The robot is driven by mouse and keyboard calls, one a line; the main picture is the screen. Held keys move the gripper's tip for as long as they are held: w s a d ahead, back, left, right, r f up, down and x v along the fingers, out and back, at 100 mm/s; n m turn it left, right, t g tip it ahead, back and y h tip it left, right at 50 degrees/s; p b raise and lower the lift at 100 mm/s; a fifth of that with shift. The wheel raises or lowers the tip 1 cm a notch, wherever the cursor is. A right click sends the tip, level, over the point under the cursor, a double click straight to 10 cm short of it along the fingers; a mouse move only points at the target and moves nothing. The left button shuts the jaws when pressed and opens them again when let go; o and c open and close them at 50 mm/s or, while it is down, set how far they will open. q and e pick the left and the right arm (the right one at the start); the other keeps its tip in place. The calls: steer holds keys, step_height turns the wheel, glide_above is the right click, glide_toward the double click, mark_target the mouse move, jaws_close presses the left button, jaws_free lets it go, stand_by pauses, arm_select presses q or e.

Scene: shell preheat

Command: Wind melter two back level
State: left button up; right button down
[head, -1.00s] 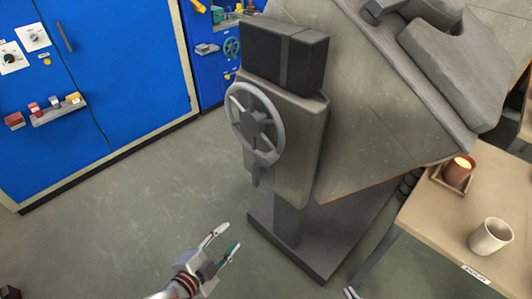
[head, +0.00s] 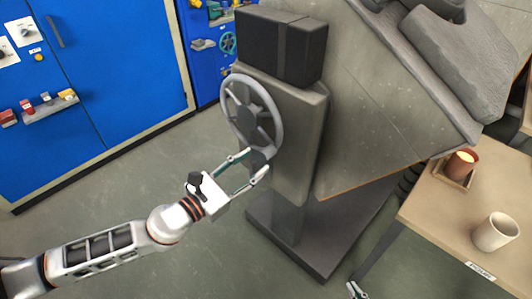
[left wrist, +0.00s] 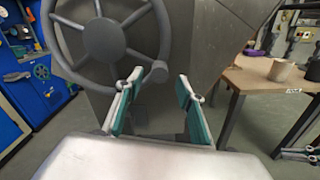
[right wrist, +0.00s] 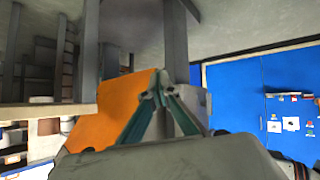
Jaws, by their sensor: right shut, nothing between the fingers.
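A tilted grey melter body (head: 385,110) stands on a post and base plate; I see no number on it. Its grey handwheel (head: 252,112) is on the near side, also large in the left wrist view (left wrist: 112,40). The wheel's crank knob (left wrist: 155,72) is at its lower rim. My left gripper (head: 257,164) is open at the wheel's bottom, its fingertips on either side of the knob; contact is unclear. It also shows in the left wrist view (left wrist: 161,79). My right gripper (right wrist: 160,80) is shut and empty, low near the bench in the head view (head: 355,291).
A wooden bench (head: 440,225) at the right holds a pale cup (head: 495,232) and a glowing reddish pot (head: 460,164) in a small tray. Blue cabinets (head: 110,70) stand at the left. The floor between is clear.

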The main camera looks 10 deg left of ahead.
mark_target(263, 156)
arm_select(q)
steer(key=x, duration=0.6)
steer(key=shift+c, duration=0.3)
jaws_close()
steer(key=shift+r, duration=0.1)
